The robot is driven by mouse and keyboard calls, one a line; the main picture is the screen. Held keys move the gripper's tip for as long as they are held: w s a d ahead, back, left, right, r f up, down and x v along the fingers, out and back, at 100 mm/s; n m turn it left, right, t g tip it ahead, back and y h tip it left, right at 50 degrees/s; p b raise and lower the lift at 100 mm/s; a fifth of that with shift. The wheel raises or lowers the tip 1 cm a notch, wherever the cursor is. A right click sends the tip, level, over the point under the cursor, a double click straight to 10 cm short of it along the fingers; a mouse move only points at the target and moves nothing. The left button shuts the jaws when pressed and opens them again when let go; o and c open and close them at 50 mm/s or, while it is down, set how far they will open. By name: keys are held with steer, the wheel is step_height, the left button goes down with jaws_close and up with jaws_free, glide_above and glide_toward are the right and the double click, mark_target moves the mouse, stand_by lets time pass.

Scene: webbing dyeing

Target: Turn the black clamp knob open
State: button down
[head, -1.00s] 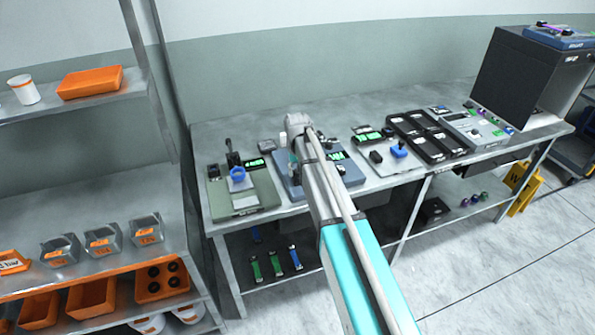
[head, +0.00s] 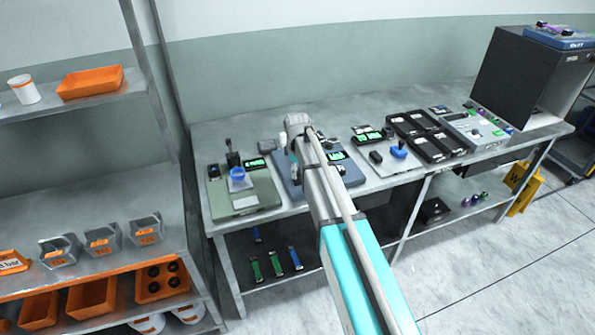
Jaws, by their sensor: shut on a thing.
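My gripper (head: 294,166) points down at the left part of the blue-grey bench device (head: 289,189), just left of my forearm. Its jaws are small in this view and partly covered by my own arm. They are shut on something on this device. What they hold is too hidden to make out, but the place fits the black clamp knob. A small black part (head: 340,169) shows at the right of the same device, apart from the jaws. The device's green display (head: 337,155) is lit.
A grey device with a blue knob (head: 398,152) and black trays (head: 432,150) stand right. A shelf with orange bins (head: 92,297) is at left.

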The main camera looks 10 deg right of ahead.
steer(key=shift+n, duration=0.5)
steer(key=shift+c, duration=1.5)
jaws_free()
steer(key=shift+m, duration=0.5)
